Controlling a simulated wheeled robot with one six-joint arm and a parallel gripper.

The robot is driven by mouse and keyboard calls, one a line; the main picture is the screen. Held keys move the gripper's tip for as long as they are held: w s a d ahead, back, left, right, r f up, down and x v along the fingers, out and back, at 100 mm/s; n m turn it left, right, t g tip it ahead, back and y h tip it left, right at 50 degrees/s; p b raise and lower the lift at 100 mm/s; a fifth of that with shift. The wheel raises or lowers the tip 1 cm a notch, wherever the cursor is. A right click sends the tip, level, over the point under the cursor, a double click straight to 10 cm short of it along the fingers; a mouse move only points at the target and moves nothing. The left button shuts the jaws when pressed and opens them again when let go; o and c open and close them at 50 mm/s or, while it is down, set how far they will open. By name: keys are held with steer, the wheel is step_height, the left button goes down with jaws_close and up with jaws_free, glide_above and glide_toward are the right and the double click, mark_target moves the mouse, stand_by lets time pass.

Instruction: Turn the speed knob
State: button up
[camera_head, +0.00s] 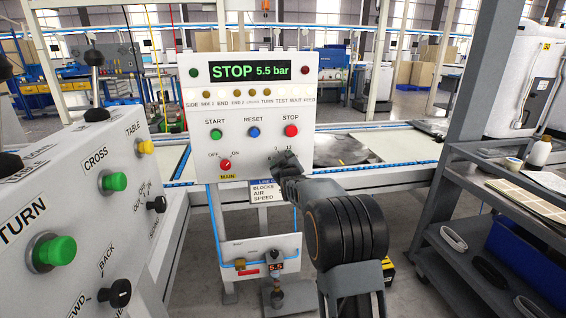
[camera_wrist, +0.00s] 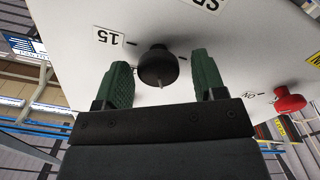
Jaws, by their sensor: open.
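The speed knob is a black round knob (camera_wrist: 158,66) on the white panel, with a label reading 15 beside it in the wrist view. My gripper (camera_wrist: 164,82) is open, with one green finger on each side of the knob. I cannot tell whether the fingers touch it; gaps show on both sides. In the head view my gripper (camera_head: 287,163) is at the lower right of the white control panel (camera_head: 270,142) and hides the knob. Scale numbers 9 and 12 show just above it.
The panel also carries a red main switch (camera_head: 225,165), a green start button (camera_head: 216,134), a blue reset button (camera_head: 254,132) and a red stop button (camera_head: 291,131). Its display (camera_head: 250,71) reads STOP 5.5 bar. Another button panel (camera_head: 90,200) stands left; a shelf cart (camera_head: 480,205) stands right.

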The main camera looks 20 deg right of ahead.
steer(key=s+a+p, duration=0.1)
steer(key=s+a, duration=0.1)
steer(key=s, duration=1.1)
steer(key=shift+s+a, duration=0.3)
steer(key=shift+a, duration=0.1)
steer(key=s+a+r+m+g+y+p, duration=0.1)
steer(key=s+a+r+g+p, duration=0.3)
steer(key=s+r+p, duration=0.2)
steer(key=s+a+r+m+g+y+p, duration=0.1)
steer(key=s+a+r+g+p, duration=0.2)
steer(key=s+p, duration=0.8)
steer(key=s+a+r+m+g+y+p, duration=0.1)
steer(key=s+a+r+g+p, duration=0.3)
steer(key=s+r+g+p, duration=0.3)
step_height(320, 180, up, 4)
steer(key=s+p, duration=0.2)
steer(key=p, duration=0.3)
steer(key=shift+s+a+f+m+p, duration=0.2)
steer(key=shift+a+m+p, duration=0.1)
steer(key=shift+m, duration=0.1)
